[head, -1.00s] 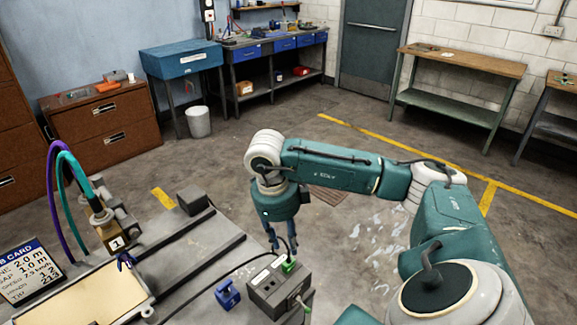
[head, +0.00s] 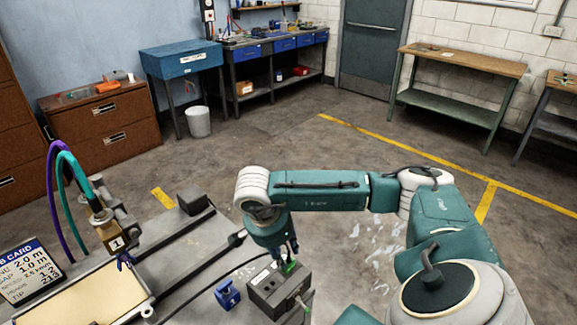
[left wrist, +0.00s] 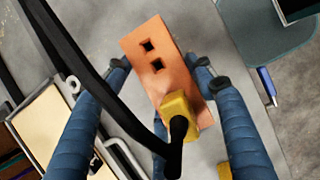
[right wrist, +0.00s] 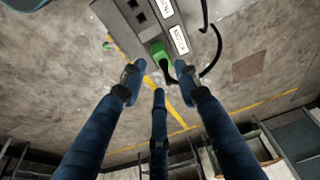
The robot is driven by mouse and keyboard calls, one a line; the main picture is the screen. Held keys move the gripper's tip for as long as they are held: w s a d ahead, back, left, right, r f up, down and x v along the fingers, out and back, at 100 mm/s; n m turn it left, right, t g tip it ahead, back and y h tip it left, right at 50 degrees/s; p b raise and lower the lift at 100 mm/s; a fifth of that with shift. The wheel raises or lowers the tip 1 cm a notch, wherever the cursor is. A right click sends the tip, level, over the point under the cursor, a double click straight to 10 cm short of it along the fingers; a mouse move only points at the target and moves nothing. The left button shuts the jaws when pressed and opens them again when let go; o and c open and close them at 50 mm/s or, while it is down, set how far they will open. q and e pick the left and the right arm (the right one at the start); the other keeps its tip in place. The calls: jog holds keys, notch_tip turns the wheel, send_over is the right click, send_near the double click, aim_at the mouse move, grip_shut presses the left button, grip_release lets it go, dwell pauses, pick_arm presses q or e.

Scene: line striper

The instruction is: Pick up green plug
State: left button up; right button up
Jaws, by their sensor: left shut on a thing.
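The green plug (head: 289,267) sits upright in the top of a grey socket box (head: 275,291). In the right wrist view the green plug (right wrist: 160,53) shows beside two dark sockets and white labels, with a black cable. My right gripper (head: 288,252) is close to the plug. In the right wrist view its fingers (right wrist: 158,82) are spread and empty, with the plug just beyond their tips. My left gripper (left wrist: 167,75) shows only in the left wrist view. Its fingers are shut on an orange socket block (left wrist: 150,35) that carries a yellow plug (left wrist: 175,108).
A blue object (head: 227,293) stands left of the grey box. A dark cable runs across the grey surface (head: 185,255) there. A hose-fed unit marked 1 (head: 115,243) and a printed card (head: 28,272) are at the left.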

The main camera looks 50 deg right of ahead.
aim_at(289, 262)
jog(key=shift+x, duration=3.5)
grip_shut()
